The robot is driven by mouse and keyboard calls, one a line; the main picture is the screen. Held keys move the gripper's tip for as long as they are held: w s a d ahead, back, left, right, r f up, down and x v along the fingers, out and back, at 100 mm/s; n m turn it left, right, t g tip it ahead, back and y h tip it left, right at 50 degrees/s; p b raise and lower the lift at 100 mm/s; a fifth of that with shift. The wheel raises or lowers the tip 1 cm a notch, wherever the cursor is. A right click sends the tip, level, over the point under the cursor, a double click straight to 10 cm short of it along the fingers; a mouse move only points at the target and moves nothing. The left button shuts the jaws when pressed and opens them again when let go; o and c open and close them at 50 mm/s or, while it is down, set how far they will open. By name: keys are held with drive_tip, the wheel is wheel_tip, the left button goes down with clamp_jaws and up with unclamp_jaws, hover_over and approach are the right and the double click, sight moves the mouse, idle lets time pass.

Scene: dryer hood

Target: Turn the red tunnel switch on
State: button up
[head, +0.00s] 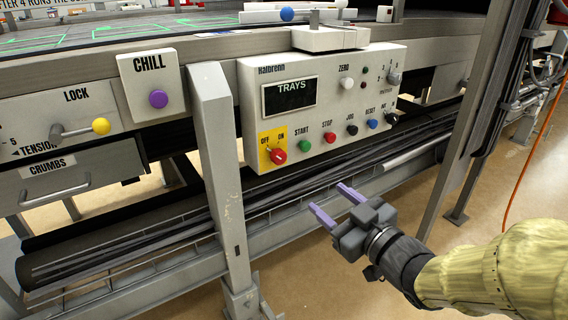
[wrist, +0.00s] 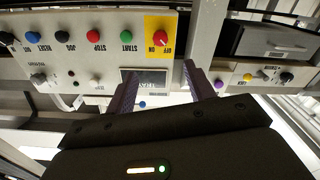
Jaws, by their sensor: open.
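The red switch (head: 277,156) is a round knob on a yellow plate marked OFF and ON, at the lower left corner of a light grey control panel (head: 225,120). Its pointer seems to lean up-left, to the OFF side, but it is small. In the wrist view, which is upside down, the red switch (wrist: 161,38) shows at the top, beyond the fingertips. My gripper (head: 326,197) has its two purple fingers apart with nothing between them. It is low and right of the switch, in front of the panel and clear of it. No tunnel label is readable.
Close to the switch are the green START button (head: 304,146) and red STOP button (head: 329,137). Black, blue and other knobs follow rightward. A grey post (head: 217,160) stands just left of the panel. The purple CHILL knob (head: 158,98) and yellow-tipped LOCK lever (head: 101,126) are further left.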

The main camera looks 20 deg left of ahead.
drive_tip(key=shift+a+r, duration=0.1)
drive_tip(key=p, duration=0.2)
approach(282, 160)
drive_tip(key=x, duration=0.8)
drive_tip(key=shift+w+a, duration=0.35)
drive_tip(key=shift+a, duration=0.15)
drive_tip(key=c, duration=1)
